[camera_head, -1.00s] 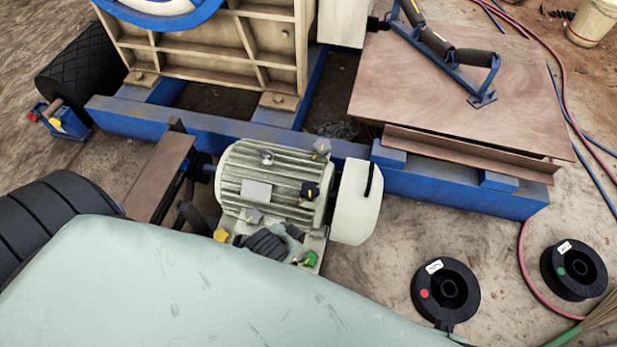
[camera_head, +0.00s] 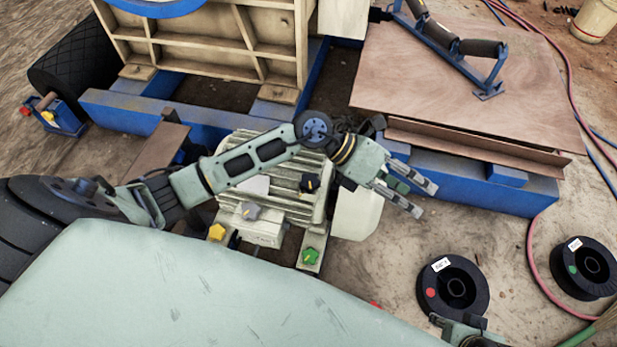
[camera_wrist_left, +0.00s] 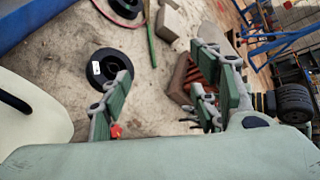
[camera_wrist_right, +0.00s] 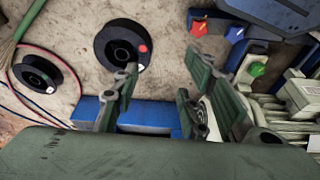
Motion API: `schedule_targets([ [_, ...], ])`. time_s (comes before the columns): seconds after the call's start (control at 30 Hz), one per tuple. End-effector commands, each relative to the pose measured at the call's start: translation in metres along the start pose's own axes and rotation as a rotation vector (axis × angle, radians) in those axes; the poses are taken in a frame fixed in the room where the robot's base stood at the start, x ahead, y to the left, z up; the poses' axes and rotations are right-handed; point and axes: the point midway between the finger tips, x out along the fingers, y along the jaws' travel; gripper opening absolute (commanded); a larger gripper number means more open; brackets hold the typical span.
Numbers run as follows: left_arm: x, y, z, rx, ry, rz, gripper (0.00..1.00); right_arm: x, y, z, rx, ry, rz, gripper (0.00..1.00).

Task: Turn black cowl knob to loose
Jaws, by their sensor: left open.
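The black knob (camera_head: 311,182) sits on the motor's (camera_head: 285,215) ribbed housing in the head view, beside the cream cowl (camera_head: 358,212). My left arm passes above the motor and partly covers it. My left gripper (camera_head: 421,200) is open and empty, over the ground to the right of the cowl. The cowl also shows at the left of the left wrist view (camera_wrist_left: 30,112); the black knob cannot be made out there. My right gripper (camera_wrist_right: 163,62) is open and empty in the right wrist view; in the head view only part shows at the bottom edge.
A grey knob (camera_head: 251,210), yellow knob (camera_head: 217,231) and green knob (camera_head: 309,256) are around the motor. A blue beam (camera_head: 470,185) runs behind it. Two black reels (camera_head: 452,286) (camera_head: 586,268) stand on bare ground to the right.

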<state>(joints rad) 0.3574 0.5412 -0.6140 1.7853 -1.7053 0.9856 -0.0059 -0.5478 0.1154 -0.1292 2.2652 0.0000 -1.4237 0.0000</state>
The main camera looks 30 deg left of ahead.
Motion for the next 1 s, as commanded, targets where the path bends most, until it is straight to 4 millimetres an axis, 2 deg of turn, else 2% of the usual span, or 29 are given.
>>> schedule_targets([
  [0.03, -0.01, 0.029, -0.014, 0.066, 0.113, 0.105, 0.56, 0.0, 0.0, 0.0, 0.0, 0.002, 0.0, 0.4],
  [0.1, -0.03, 0.068, -0.033, 0.129, 0.268, 0.249, 0.56, -0.002, 0.0, 0.0, 0.0, 0.003, 0.001, 0.4],
  [0.23, -0.085, 0.129, -0.053, 0.183, 0.501, 0.498, 0.56, -0.004, 0.0, 0.0, 0.0, 0.004, 0.001, 0.4],
  [0.3, -0.114, 0.151, -0.058, 0.187, 0.591, 0.604, 0.56, -0.005, 0.0, 0.0, 0.0, 0.004, 0.001, 0.4],
  [0.4, -0.146, 0.169, -0.061, 0.182, 0.679, 0.713, 0.56, -0.006, 0.0, 0.0, 0.001, 0.005, 0.001, 0.4],
  [0.5, -0.163, 0.178, -0.063, 0.174, 0.722, 0.768, 0.56, -0.007, 0.001, -0.001, 0.001, 0.007, 0.001, 0.4],
  [0.6, -0.164, 0.186, -0.069, 0.17, 0.738, 0.784, 0.56, -0.012, 0.001, -0.001, 0.001, 0.011, 0.002, 0.4],
  [0.9, -0.141, 0.218, -0.094, 0.169, 0.736, 0.781, 0.56, -0.047, 0.002, -0.001, 0.003, 0.028, 0.005, 0.4],
  [1.0, -0.134, 0.226, -0.101, 0.17, 0.735, 0.779, 0.56, -0.043, 0.002, 0.001, 0.003, 0.025, 0.005, 0.4],
])
